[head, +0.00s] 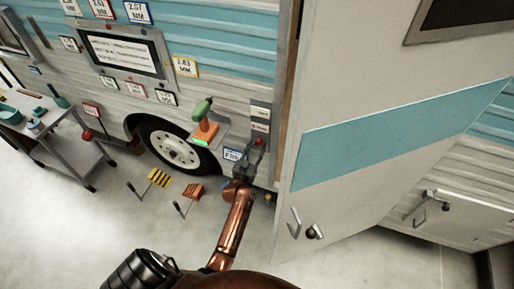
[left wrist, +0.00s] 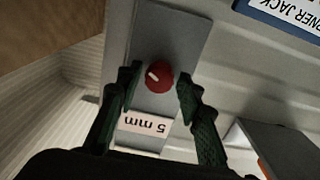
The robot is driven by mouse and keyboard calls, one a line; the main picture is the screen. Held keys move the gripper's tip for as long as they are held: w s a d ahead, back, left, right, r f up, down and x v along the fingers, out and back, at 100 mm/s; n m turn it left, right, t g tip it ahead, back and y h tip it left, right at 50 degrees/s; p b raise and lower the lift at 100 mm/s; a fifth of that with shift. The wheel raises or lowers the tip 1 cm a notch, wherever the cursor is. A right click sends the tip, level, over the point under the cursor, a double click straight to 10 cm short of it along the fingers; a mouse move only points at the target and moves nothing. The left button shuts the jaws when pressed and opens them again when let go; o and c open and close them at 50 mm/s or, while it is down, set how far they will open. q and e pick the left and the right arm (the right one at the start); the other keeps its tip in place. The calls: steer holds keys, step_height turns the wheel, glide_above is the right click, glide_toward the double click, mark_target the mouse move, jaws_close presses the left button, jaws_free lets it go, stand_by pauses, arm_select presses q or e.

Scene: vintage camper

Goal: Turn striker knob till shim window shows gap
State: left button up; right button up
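The red striker knob (left wrist: 159,76) with a white pointer mark sits on a grey plate (left wrist: 172,32) in the left wrist view. A white label reading "5 mm" (left wrist: 146,125) is beside it, upside down in this view. My left gripper (left wrist: 157,86) is open, its dark green fingers on either side of the knob with a gap at each side. In the head view the knob (head: 258,142) shows small by the door frame, with my left gripper (head: 246,163) just below it. I cannot make out a shim window for certain. My right gripper is not in view.
The camper door (head: 372,130) stands open to the right of the plate. The wheel (head: 176,146), yellow and orange blocks (head: 159,178) and a tool cart (head: 60,135) are further left.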

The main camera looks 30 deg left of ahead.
arm_select(q)
steer(key=c, duration=0.8)
steer(key=shift+c, duration=0.2)
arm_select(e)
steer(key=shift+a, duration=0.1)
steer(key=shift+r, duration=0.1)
arm_select(q)
steer(key=shift+r+n+p, duration=0.15)
steer(key=shift+n+p, duration=0.85)
steer(key=shift+n, duration=0.4)
steer(key=shift+d+n+p, duration=0.1)
steer(key=shift+n+p, duration=0.5)
steer(key=shift+n, duration=0.8)
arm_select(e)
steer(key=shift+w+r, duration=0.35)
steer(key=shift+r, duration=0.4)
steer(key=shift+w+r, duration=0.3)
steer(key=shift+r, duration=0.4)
arm_select(q)
steer(key=o, duration=1.1)
steer(key=shift+o, duration=0.2)
